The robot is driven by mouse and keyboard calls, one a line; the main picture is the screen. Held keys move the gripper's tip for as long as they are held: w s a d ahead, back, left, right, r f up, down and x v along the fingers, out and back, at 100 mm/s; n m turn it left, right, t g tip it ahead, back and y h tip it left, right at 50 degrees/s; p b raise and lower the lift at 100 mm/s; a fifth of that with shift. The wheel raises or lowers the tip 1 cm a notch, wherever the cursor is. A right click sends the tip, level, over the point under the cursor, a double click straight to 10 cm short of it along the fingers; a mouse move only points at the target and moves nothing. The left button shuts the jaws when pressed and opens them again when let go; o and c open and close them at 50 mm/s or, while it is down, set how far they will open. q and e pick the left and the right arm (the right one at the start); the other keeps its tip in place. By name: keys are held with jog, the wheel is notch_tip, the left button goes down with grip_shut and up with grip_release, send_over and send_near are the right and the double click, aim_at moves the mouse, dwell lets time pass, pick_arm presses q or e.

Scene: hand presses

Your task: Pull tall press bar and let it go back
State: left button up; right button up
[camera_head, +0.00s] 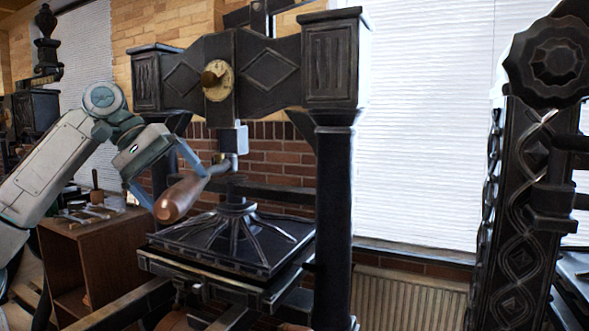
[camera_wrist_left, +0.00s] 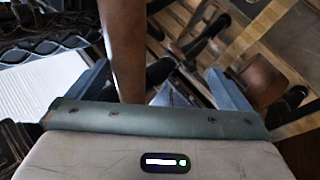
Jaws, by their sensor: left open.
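The tall black press (camera_head: 338,190) stands in the middle of the head view. Its bar is a metal crank (camera_head: 218,167) ending in a brown wooden handle (camera_head: 176,201) that points toward the front left. My left gripper (camera_head: 178,189) is open at the handle, with one blue finger on each side of it. In the left wrist view the wooden handle (camera_wrist_left: 122,45) runs between the open fingers, closer to the left finger. I cannot tell whether a finger touches it. The gripper hides part of the handle. My right gripper is not in view.
The ribbed black platen (camera_head: 230,240) lies below the handle. A brown wooden cabinet (camera_head: 90,255) with small tools stands at the left. Another ornate black press (camera_head: 520,200) stands at the right. A radiator (camera_head: 410,300) is under the window behind.

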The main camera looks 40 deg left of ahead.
pick_arm(q)
jog(key=s+a+r+p, duration=0.2)
jog(key=s+r, duration=0.3)
jog(key=r, duration=0.1)
jog(key=s+d+r, duration=0.4)
jog(key=s+d, duration=0.8)
jog(key=shift+s+d+r, duration=0.15)
jog(key=shift+s+r, duration=0.05)
jog(key=shift+r, duration=0.2)
